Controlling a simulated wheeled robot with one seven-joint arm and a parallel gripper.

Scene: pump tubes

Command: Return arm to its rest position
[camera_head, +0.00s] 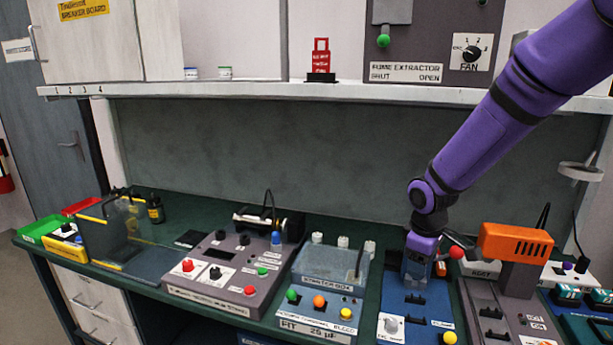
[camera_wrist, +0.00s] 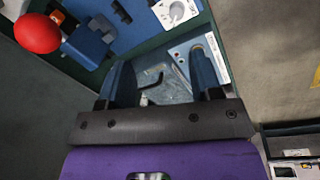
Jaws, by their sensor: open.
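My purple arm comes down from the upper right in the head view. My gripper (camera_head: 416,278) points down over the blue pump panel (camera_head: 418,312) on the bench. In the wrist view my gripper (camera_wrist: 160,68) shows two dark blue fingers spread apart. Nothing is seen held between them; a pale blue surface with a dark hook-like part shows in the gap, below the fingers. The blue panel, a white dial (camera_wrist: 176,10) and a red ball knob (camera_wrist: 37,33) also show there. Whether the fingers touch the panel cannot be told.
The orange device (camera_head: 515,243) stands close right of my gripper, with the red knob between. The capacitor box (camera_head: 325,270) stands to the left, beside the grey control box (camera_head: 235,262). A shelf (camera_head: 270,91) with a red tag stand (camera_head: 320,62) runs above the bench.

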